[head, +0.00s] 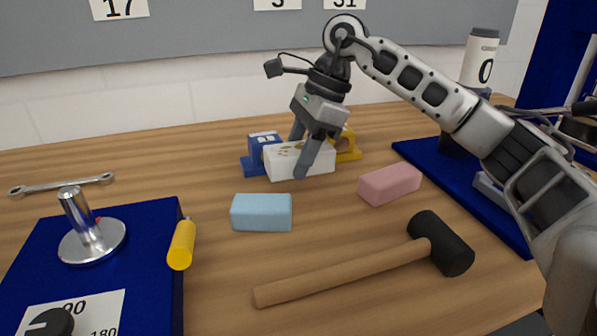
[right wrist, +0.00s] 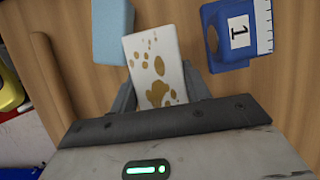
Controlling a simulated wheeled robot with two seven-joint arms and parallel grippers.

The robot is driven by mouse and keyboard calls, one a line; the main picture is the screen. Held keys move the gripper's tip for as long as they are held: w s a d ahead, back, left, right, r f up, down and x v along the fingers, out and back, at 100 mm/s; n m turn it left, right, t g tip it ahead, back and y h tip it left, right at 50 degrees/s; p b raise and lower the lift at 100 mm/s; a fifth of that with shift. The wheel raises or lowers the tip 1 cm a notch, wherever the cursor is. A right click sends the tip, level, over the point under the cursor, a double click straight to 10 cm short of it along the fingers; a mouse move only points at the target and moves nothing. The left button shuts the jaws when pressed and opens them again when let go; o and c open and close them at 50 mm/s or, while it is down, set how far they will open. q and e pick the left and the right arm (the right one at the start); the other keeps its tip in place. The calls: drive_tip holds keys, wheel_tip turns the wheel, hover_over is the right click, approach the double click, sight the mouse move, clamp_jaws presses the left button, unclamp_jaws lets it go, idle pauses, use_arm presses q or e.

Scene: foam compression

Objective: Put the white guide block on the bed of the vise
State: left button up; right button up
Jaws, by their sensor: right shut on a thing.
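The white guide block (head: 322,161), with brown spots on its top, is in my right gripper (head: 303,158). The gripper is shut on it, one finger on each side. The block also shows in the right wrist view (right wrist: 157,62), between the fingertips. The vise has a blue jaw (head: 264,142) marked 1 and a yellow jaw (head: 347,148). In the head view the block hides most of the bed between them. In the right wrist view the blue jaw (right wrist: 231,38) is apart from the block. I cannot tell how high the block is. My left gripper is not in view.
A light blue foam block (head: 261,212) and a pink foam block (head: 390,184) lie in front of the vise. A mallet (head: 350,270) lies nearer. A wrench (head: 62,185) lies far left.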

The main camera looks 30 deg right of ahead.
sight(299, 188)
drive_tip(key=shift+w+d+f, duration=0.2)
drive_tip(key=shift+w+f, duration=0.05)
drive_tip(key=shift+f, duration=0.1)
drive_tip(key=shift+w+d+f, duration=0.1)
drive_tip(key=shift+f, duration=0.8)
drive_tip(key=shift+w+d+f, duration=0.1)
drive_tip(key=shift+f, duration=0.8)
drive_tip(key=shift+f, duration=0.1)
drive_tip(key=o, duration=1.2)
drive_tip(key=shift+f, duration=0.1)
